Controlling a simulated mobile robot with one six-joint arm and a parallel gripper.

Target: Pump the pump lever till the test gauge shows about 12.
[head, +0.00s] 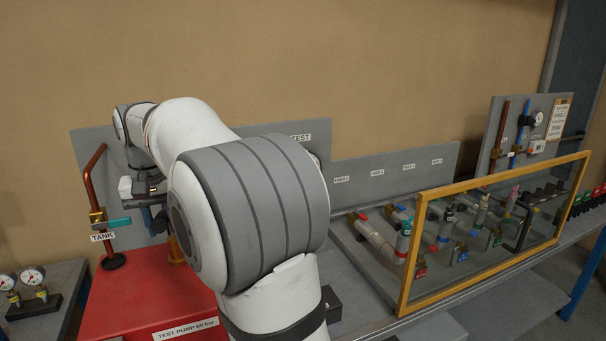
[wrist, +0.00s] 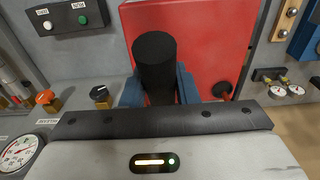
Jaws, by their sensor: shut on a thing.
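My gripper (wrist: 160,94) is shut on the black cylindrical grip of the pump lever (wrist: 155,50), with a blue finger on either side. The red test pump (wrist: 220,35) lies beyond it in the wrist view. In the head view the red pump (head: 150,290) is at lower left, and my arm hides most of the gripper and the lever. A round white gauge (wrist: 18,152) is cut off at the wrist view's left edge; its reading is too small to tell. In the head view the TEST label (head: 300,137) shows, but my arm covers most of the gauge below it.
A copper pipe with a teal-handled TANK valve (head: 117,222) stands left of my arm. Two small gauges (head: 22,280) sit at far left. A yellow-framed clear guard (head: 500,235) stands before pipes and valves at right. A switch box (wrist: 65,15) is upper left in the wrist view.

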